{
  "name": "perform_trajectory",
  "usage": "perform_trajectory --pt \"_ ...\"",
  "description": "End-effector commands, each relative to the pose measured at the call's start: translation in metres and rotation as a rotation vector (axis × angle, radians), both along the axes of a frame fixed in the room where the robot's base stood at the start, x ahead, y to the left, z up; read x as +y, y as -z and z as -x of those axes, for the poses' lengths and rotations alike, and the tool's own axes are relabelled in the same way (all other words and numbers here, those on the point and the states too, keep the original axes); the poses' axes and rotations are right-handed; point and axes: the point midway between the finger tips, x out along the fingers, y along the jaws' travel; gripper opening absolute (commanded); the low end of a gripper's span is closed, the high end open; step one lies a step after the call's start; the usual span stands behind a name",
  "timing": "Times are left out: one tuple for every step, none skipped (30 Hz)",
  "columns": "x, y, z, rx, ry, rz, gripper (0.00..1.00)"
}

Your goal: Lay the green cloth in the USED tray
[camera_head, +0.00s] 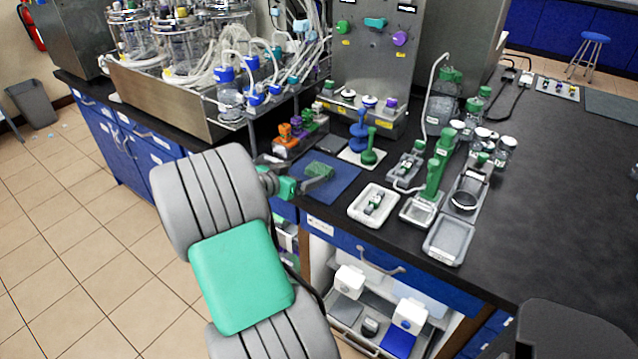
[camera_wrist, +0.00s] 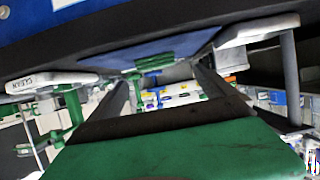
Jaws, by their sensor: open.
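The green cloth (camera_head: 319,169) lies as a small textured patch on the blue mat (camera_head: 338,187) near the bench's front edge. In the wrist view, a green strip (camera_wrist: 160,62) at the blue edge appears to be the cloth. My gripper (camera_head: 312,183) is at the mat's front left, close to the cloth; whether they touch cannot be told. In the wrist view its dark fingers (camera_wrist: 163,80) stand apart with nothing held between them. A white tray rim at the left of the wrist view reads CLEAN (camera_wrist: 38,82). I cannot read a USED label on any tray.
Right of the mat are a white tray with small items (camera_head: 366,218), a grey tray with a green-handled tool (camera_head: 418,216) and an empty grey tray (camera_head: 447,245). Blue and green upright tools (camera_head: 359,135) stand behind the mat. The bench's right side (camera_head: 560,190) is clear.

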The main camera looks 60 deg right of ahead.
Motion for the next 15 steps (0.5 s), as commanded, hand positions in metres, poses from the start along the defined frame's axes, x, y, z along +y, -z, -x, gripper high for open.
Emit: perform_trajectory --pt "-0.008 0.001 0.004 0.0 0.009 0.007 0.94" --pt "-0.012 0.001 0.004 -0.002 0.009 0.008 0.94" --pt "-0.017 0.003 0.005 -0.001 0.007 0.006 0.94" --pt "-0.02 0.005 0.006 0.0 0.008 0.005 0.94" --pt "-0.024 0.006 0.007 -0.001 0.007 0.005 0.94" --pt "-0.028 0.009 0.009 0.0 0.007 0.005 0.94" --pt "-0.032 0.011 0.011 0.0 0.007 0.004 0.94" --pt "-0.037 0.014 0.012 0.0 0.008 0.003 0.94" --pt "-0.043 0.017 0.015 0.0 0.008 0.003 0.94" --pt "-0.048 0.02 0.017 0.0 0.007 0.002 0.94" --pt "-0.053 0.023 0.017 -0.001 0.007 0.002 0.94" --pt "-0.058 0.024 0.017 -0.001 0.006 0.003 0.94" --pt "-0.061 0.026 0.017 -0.002 0.005 0.004 0.94" --pt "-0.064 0.027 0.018 -0.001 0.004 0.003 0.94" --pt "-0.065 0.028 0.018 -0.002 0.003 0.003 0.94"
